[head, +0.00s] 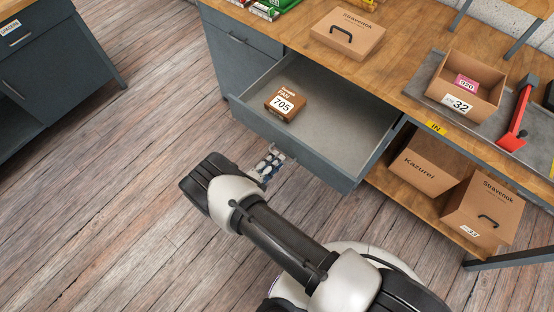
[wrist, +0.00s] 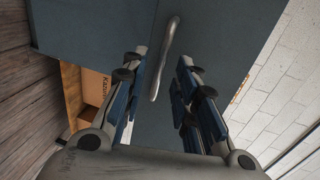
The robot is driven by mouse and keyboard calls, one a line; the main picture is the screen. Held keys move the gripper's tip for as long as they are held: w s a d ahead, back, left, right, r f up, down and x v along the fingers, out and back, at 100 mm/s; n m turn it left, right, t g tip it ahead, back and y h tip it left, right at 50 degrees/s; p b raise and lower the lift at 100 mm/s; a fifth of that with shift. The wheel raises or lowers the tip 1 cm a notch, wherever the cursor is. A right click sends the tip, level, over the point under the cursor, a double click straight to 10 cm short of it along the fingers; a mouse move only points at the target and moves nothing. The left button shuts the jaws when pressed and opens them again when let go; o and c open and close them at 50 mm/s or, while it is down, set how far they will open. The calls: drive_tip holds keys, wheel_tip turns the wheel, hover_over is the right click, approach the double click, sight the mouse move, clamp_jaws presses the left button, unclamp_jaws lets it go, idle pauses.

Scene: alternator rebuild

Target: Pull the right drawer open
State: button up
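The right drawer (head: 345,115) stands pulled out from under the workbench, with a small brown box marked "FAN 705" (head: 285,103) inside it. My gripper (head: 272,158) is at the drawer's front, on its outer side. In the wrist view my gripper (wrist: 162,68) is open, its two blue-padded fingers apart. The silver bar handle (wrist: 164,58) on the drawer's dark front (wrist: 225,35) runs through the gap between the fingertips. The fingers do not look closed on it. The head view hides the handle.
A shut drawer (head: 240,40) is to the left. On the wooden workbench (head: 405,60) are a closed carton (head: 348,32), an open box (head: 468,85) and a red tool (head: 516,115). Cartons (head: 430,165) fill a lower shelf. The plank floor (head: 110,190) is clear left of my arm.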

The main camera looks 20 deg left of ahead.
drive_tip(key=shift+x, duration=0.85)
drive_tip(key=shift+c, duration=0.2)
clamp_jaws()
